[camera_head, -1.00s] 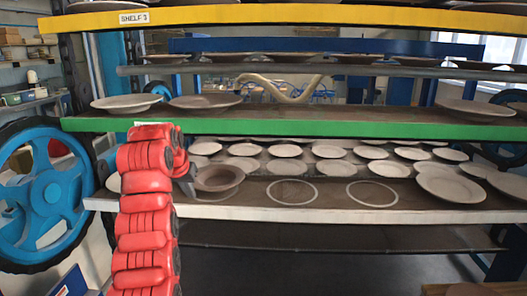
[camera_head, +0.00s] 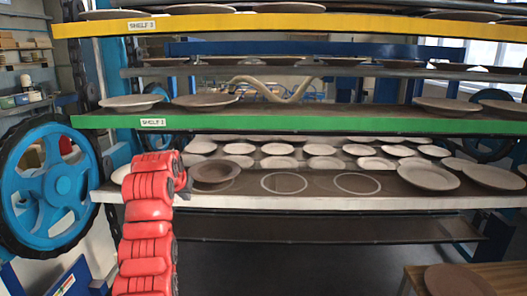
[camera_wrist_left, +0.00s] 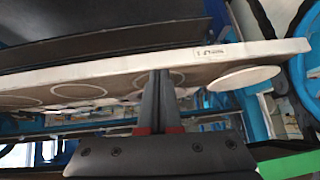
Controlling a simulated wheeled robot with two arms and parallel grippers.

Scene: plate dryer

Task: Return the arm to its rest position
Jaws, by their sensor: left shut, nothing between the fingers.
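My left arm (camera_head: 150,215), red and segmented, rises in front of the left end of the white-edged shelf (camera_head: 330,202) in the head view. My left gripper (camera_head: 184,183) is mostly hidden behind the arm's top, just left of a brown plate (camera_head: 215,171). In the left wrist view the dark fingers of the left gripper (camera_wrist_left: 160,75) are together and empty, in front of the shelf edge. The brown plate rests on the shelf over or beside the leftmost ring marking. My right gripper does not show.
Two empty white rings (camera_head: 283,183) lie right of the brown plate. Pale plates (camera_head: 428,177) fill the shelf's right and back. A green-edged shelf (camera_head: 300,123) is above. A blue wheel (camera_head: 45,185) stands left. A wooden table (camera_head: 410,278) with a brown plate (camera_head: 458,280) is lower right.

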